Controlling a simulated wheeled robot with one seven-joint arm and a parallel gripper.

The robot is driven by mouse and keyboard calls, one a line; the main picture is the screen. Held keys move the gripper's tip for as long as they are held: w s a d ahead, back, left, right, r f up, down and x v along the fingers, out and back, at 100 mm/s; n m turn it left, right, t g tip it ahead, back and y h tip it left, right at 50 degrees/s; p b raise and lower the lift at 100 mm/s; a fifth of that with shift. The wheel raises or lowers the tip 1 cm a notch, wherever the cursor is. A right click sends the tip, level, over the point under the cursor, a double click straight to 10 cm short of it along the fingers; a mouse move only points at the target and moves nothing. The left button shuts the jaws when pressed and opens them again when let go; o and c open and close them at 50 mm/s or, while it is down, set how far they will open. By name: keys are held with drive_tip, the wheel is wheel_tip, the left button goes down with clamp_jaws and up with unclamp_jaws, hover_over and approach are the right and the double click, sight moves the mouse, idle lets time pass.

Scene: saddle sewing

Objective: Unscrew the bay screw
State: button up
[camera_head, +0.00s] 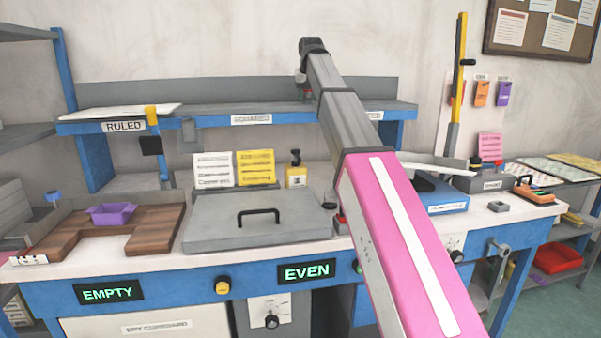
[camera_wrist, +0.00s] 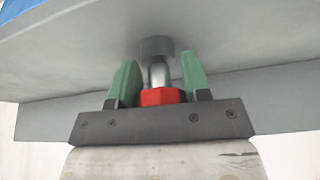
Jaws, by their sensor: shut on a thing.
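In the wrist view, my gripper (camera_wrist: 160,77) has one green finger on each side of the screw. The screw, which I take to be the bay screw, has a red hexagonal head (camera_wrist: 161,97) and a bright metal shank (camera_wrist: 159,72). The red head is low between the fingers, near the dark gripper body. The shank runs up in the picture to a dark grey round collar (camera_wrist: 156,47) at a pale grey surface (camera_wrist: 230,40). My gripper is shut on the screw; the exact contact is hard to see.
The workbench (camera_head: 140,262) holds a grey lidded plate (camera_head: 262,228), a purple tray (camera_head: 112,213) on brown wood, yellow and white cards, and a blue device (camera_head: 437,194). A raised blue-edged shelf (camera_head: 225,122) runs behind. My pink and grey arm crosses the bench.

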drive_tip(key=shift+n+y, duration=0.6)
drive_tip(key=shift+n, duration=0.8)
drive_tip(key=shift+n+g, duration=0.3)
drive_tip(key=shift+n, duration=0.5)
drive_tip(key=shift+n+y, duration=0.5)
drive_tip(key=shift+n, duration=0.3)
drive_tip(key=shift+a+n+g+y, duration=0.1)
drive_tip(key=shift+n+g+y, duration=0.25)
drive_tip(key=shift+n, duration=0.85)
drive_tip(key=shift+n+g, duration=0.25)
drive_tip(key=shift+n, duration=0.25)
